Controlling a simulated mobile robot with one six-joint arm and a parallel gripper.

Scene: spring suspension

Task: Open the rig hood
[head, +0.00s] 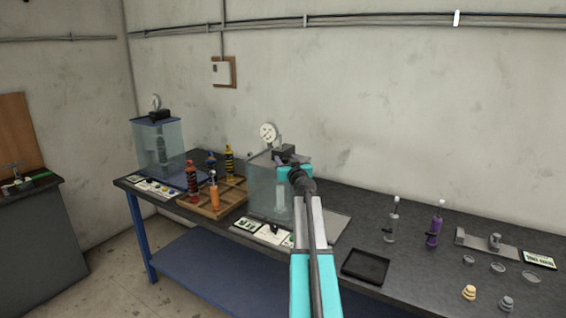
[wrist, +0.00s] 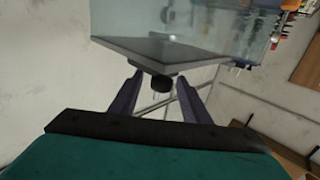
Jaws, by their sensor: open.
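A clear box-shaped rig hood (head: 262,200) with a grey top stands on the bench. A round white dial (head: 268,132) rises behind it. My gripper (head: 284,160) is at the top of this hood, mostly hidden by my own arm. In the wrist view, my gripper (wrist: 159,77) is open, its two purple fingers on either side of a small dark knob (wrist: 161,86) at the hood's edge. The hood's grey panel (wrist: 165,50) fills the upper middle. I cannot tell whether the fingers touch the knob. The hood looks closed.
A second clear box with a blue top (head: 157,122) stands at the far left. A wooden tray (head: 222,202) with several shock absorbers lies between. A black tray (head: 366,266), a purple damper (head: 435,230) and small parts lie to the right on the dark bench.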

